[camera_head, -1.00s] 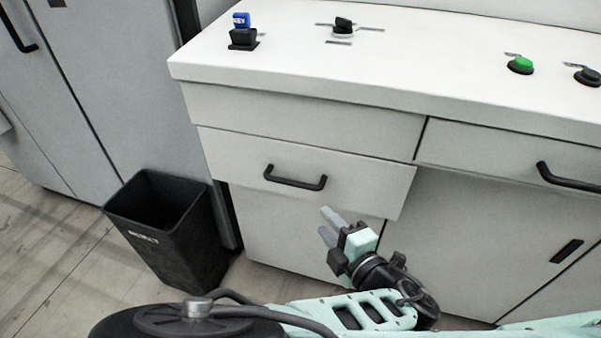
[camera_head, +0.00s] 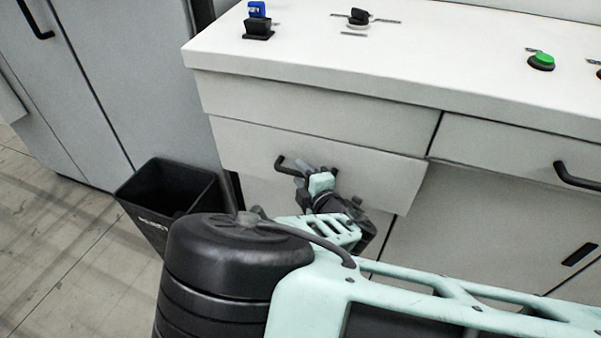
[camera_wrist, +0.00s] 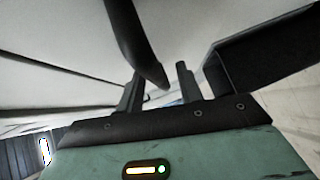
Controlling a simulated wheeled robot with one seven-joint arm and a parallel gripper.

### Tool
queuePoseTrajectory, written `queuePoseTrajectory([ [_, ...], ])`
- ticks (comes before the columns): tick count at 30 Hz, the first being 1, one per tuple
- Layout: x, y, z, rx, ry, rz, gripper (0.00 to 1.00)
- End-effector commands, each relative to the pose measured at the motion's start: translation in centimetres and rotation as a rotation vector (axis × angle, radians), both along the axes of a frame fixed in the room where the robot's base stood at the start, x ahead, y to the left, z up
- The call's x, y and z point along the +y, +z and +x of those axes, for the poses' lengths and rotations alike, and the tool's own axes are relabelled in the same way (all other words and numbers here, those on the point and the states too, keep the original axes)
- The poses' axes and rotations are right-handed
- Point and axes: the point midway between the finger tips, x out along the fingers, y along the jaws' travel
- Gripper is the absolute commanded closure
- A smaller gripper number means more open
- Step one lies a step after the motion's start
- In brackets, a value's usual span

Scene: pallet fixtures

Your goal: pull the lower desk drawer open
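The lower desk drawer (camera_head: 235,143) has a wide pale front under a plain upper panel. Its front stands a little proud of the cabinet below. Its black bar handle (camera_head: 285,163) shows at the left end; my gripper hides the rest. My gripper (camera_head: 304,174) is at the right part of the handle. In the wrist view my gripper (camera_wrist: 160,90) has its two fingers apart. The black handle (camera_wrist: 132,42) comes down from the top, its lower end appearing between the fingers. I cannot tell whether either finger touches it.
A black bin (camera_head: 165,200) stands on the floor left of the desk. The desktop (camera_head: 300,50) carries a blue-topped key switch (camera_head: 258,22), a black knob (camera_head: 359,17) and a green button (camera_head: 541,61). Another drawer handle (camera_head: 577,177) is at the right.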

Motion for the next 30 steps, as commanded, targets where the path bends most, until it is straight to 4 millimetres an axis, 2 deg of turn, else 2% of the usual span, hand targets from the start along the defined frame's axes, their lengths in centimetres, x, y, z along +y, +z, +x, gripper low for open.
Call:
queuePoseTrajectory([
  [4, 0.3, -0.1, 0.7, 0.0, -0.001, -0.001, 0.64],
  [12, 0.4, -0.1, 0.8, 0.001, -0.001, -0.001, 0.64],
  [13, 0.4, -0.1, 0.8, 0.001, -0.001, -0.001, 0.69],
  [16, 0.4, -0.1, 0.8, 0.0, 0.0, -0.001, 0.97],
  [17, 0.4, -0.1, 0.8, 0.0, 0.0, -0.001, 1.0],
  [25, 0.4, -0.1, 0.6, 0.001, 0.0, 0.0, 1.0],
  [30, 0.8, -0.2, -0.3, 0.003, 0.001, -0.001, 1.0],
])
